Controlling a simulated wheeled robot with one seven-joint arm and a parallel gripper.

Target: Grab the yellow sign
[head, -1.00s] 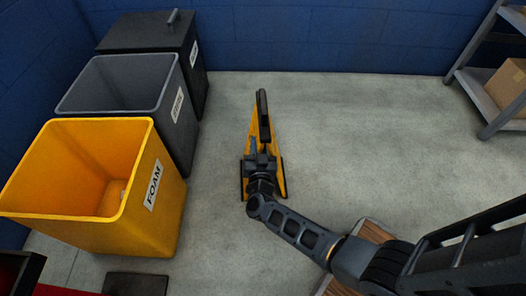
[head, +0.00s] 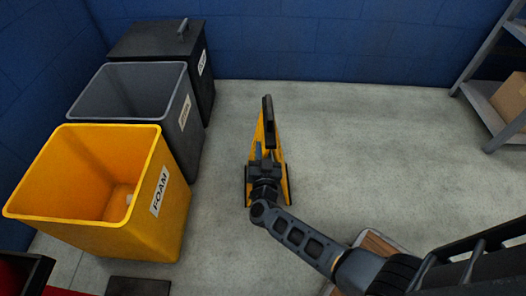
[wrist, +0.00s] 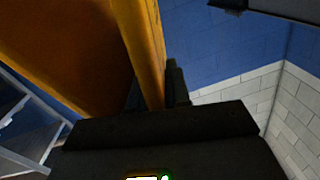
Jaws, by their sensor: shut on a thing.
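The yellow sign (head: 284,178) stands upright in the middle of the floor in the head view, with a dark top edge and dark feet. My gripper (head: 262,158) is at the sign, partly covering it. In the wrist view the sign's yellow panel (wrist: 75,50) fills the upper left, and its edge passes between the fingers of my gripper (wrist: 160,95). The gripper is shut on that edge. The exact contact is partly hidden by the dark gripper body. I cannot tell whether the sign's feet touch the floor.
A yellow FOAM bin (head: 172,222), a grey bin (head: 185,135) and a lidded black bin (head: 200,65) line the left. A shelf (head: 480,105) with a cardboard box (head: 512,95) stands at the right. Floor right of the sign is clear.

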